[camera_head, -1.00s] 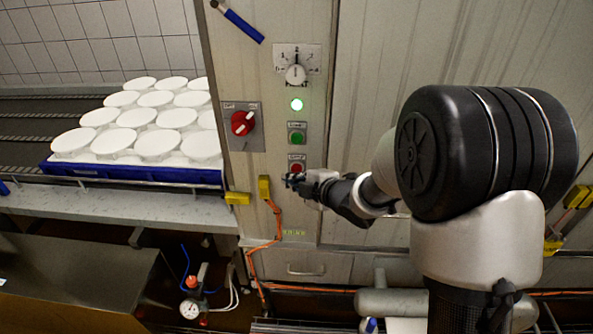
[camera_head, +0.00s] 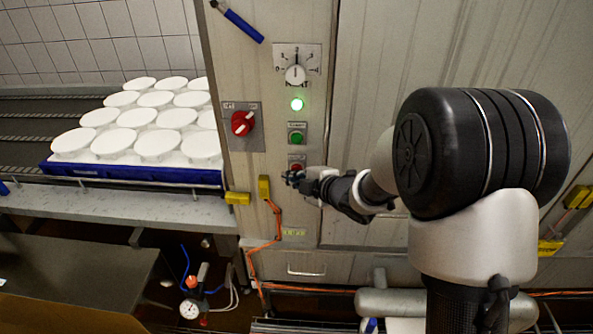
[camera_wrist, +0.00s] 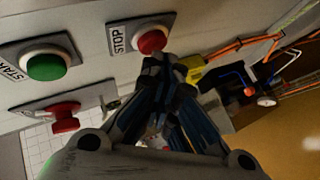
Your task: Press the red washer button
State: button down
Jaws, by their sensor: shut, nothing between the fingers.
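The red button (camera_head: 297,167) is on the STOP plate of the washer's metal panel, below the green START button (camera_head: 296,138). In the head view my gripper (camera_head: 290,177) is at the panel, its tips just below the red button and partly covering it. In the wrist view the red button (camera_wrist: 152,41) shows just beyond the shut fingertips (camera_wrist: 170,63), with the STOP label beside it. The fingers are together and empty. I cannot tell whether the tips touch the button or the plate.
A yellow connector (camera_head: 264,188) with an orange cable sits just below left. A blue tray (camera_head: 130,176) of white moulds stands left.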

jog(key=shift+w, duration=0.45)
dwell(0.3)
jog(key=shift+s, duration=0.15)
jog(key=shift+s+b, duration=0.45)
jog(key=shift+s, duration=0.3)
jog(key=shift+s+a+b, duration=0.1)
jog(key=shift+s+b, duration=1)
jog(key=shift+s, duration=1.45)
